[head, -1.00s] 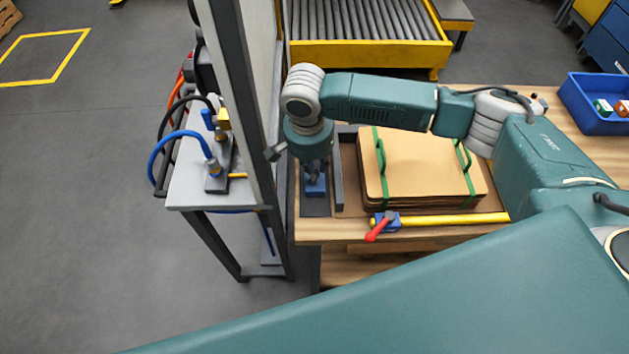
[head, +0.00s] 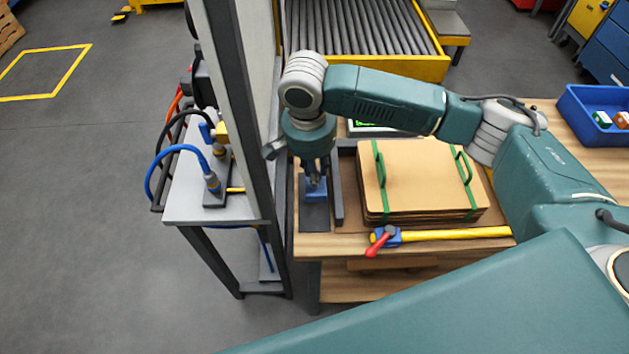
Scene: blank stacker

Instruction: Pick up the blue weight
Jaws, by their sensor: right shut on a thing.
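The blue weight (head: 316,195) is a small blue block at the left end of the wooden bench, over a dark plate (head: 315,219). My right gripper (head: 315,181) points down from above and is shut on the blue weight. Whether the weight touches the plate or hangs just above it, I cannot tell. The gripper's fingers partly hide the top of the weight. My left gripper does not show.
A stack of brown sheets (head: 415,180) with green straps lies right of a dark rail (head: 337,190). A yellow bar clamp (head: 450,234) with a red handle lies in front. A grey post (head: 238,110) stands close left. A blue bin (head: 575,115) sits at right.

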